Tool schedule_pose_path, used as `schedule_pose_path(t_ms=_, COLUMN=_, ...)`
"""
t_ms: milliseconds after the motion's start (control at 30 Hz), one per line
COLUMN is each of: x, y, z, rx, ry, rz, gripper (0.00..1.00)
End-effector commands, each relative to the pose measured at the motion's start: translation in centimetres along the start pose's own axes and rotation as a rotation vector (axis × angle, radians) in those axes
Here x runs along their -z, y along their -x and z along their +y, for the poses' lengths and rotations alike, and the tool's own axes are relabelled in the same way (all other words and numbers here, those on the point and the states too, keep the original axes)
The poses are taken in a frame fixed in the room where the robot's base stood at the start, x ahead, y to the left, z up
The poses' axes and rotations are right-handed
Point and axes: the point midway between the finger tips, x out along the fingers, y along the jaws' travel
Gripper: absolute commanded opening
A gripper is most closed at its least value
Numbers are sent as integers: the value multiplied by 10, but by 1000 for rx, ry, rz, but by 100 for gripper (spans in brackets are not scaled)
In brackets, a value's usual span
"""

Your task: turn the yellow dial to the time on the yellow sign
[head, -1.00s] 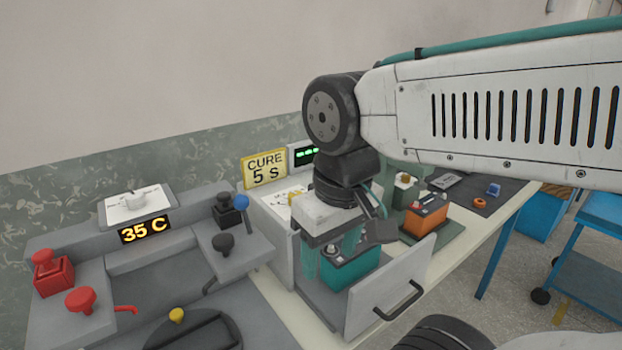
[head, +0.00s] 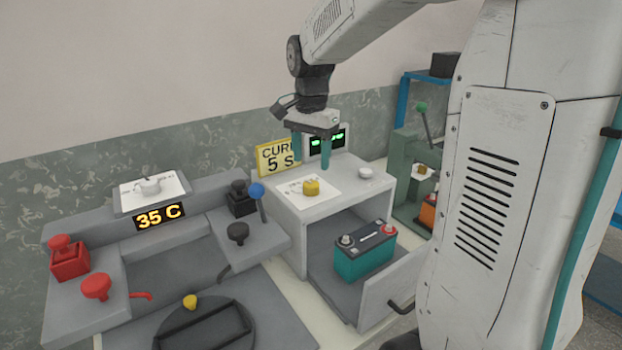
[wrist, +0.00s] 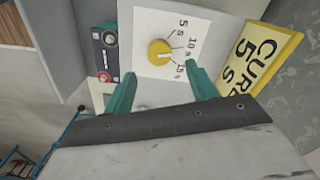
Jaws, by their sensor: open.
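The yellow dial (head: 311,187) sits on a white scale plate on top of the grey curing box (head: 325,212). In the wrist view the dial (wrist: 159,50) shows marks for 5 s, 10 s and 15 s, and its pale pointer line lies near the 10 s mark. The yellow sign (head: 275,159) stands behind the box and reads CURE 5 S; it also shows in the wrist view (wrist: 257,58). My gripper (head: 311,165) is open and empty above the box, over the dial, with its teal fingers pointing down and apart from it.
A teal battery (head: 364,251) stands in the open drawer (head: 392,290) below the dial. A white button (head: 366,172) is right of the dial. A green-lit display (head: 327,142) stands behind. A grey station with a 35 C display (head: 160,216) and levers is on the left.

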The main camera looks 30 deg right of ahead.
Motion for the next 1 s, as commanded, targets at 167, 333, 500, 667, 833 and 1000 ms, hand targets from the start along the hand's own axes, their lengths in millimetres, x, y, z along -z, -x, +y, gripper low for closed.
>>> schedule_pose_path(t_ms=167, x=-1, y=-31, z=1, rx=-4, ry=2, rz=-3, gripper=57)
schedule_pose_path(t_ms=333, x=-1, y=-54, z=1, rx=-3, ry=3, rz=-2, gripper=57)
schedule_pose_path(t_ms=500, x=-1, y=-63, z=1, rx=-1, ry=4, rz=0, gripper=57)
schedule_pose_path(t_ms=667, x=-1, y=-64, z=1, rx=0, ry=4, rz=0, gripper=57)
schedule_pose_path(t_ms=833, x=-1, y=-63, z=1, rx=0, ry=4, rz=0, gripper=32)
schedule_pose_path(t_ms=1000, x=-1, y=-63, z=1, rx=0, ry=4, rz=0, gripper=12)
